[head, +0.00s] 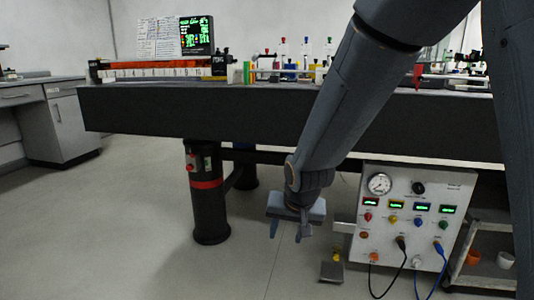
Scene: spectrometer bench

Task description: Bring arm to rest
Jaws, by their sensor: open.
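My arm (365,85) reaches down from the upper right of the head view, in front of the dark bench. My gripper (287,231) hangs at its end, pointing down, below the bench edge and over open floor. Its two fingers are apart, and I see nothing between them.
The thick dark bench top (190,112) stands on a black leg with a red band (207,185). A control panel (412,215) with a gauge and cables is right of my gripper. A small metal stand (332,270) is nearby. Floor (130,220) is clear on the left.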

